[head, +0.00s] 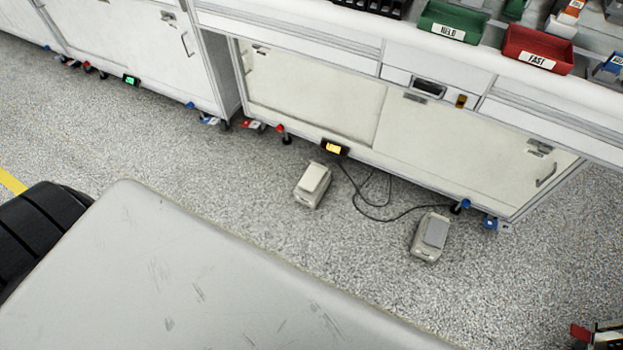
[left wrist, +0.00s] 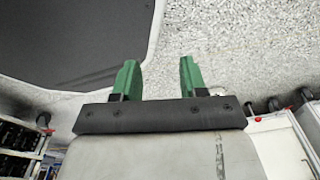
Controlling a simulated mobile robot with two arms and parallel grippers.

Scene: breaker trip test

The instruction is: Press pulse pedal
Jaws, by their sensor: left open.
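Two foot pedals stand on the speckled floor in front of the workbench in the head view. The left pedal (head: 312,185) is beige with a pale top plate. The right pedal (head: 431,237) is beige with a greyer top plate. I see no readable label on either, so I cannot tell which is the pulse pedal. My left gripper (left wrist: 158,78) shows in the left wrist view, with two green fingers apart and nothing between them. It is not in the head view, and neither pedal is clearly seen in the wrist view. My right gripper is not in view.
Black cables run from the pedals to the workbench (head: 290,90). A small yellow-lit display (head: 334,147) sits at its lower edge. Levelling feet with red and blue parts line the bench bottom. A green bin (head: 455,22) and a red bin (head: 538,48) stand on top. Floor around the pedals is open.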

